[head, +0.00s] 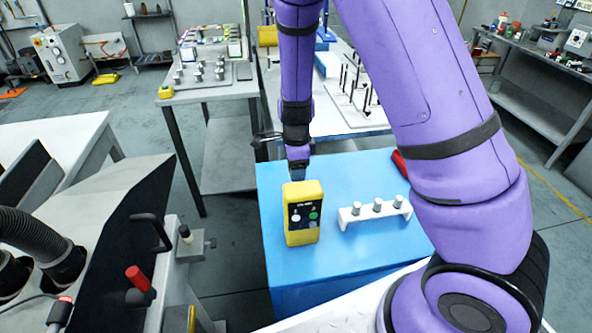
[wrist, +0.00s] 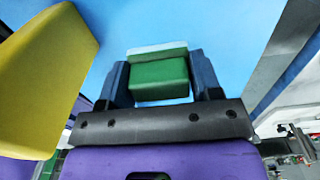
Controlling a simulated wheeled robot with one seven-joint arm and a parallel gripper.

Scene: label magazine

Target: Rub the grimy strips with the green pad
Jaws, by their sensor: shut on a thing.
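My gripper (wrist: 160,78) is shut on the green pad (wrist: 158,82), a small block with a paler layer along its far edge, held between the two dark blue fingers in the wrist view. In the head view, my gripper (head: 298,172) points down over the far left part of the blue tabletop (head: 345,255), just behind a yellow box. The pad is hidden there. I cannot tell whether the pad touches the surface. I cannot make out any grimy strips in either view.
The yellow control box (head: 302,213) stands close by my gripper; it also shows large at left in the wrist view (wrist: 40,80). A white rack with grey knobs (head: 375,212) stands to its right. A red object (head: 400,164) lies at the back. The front of the blue top is clear.

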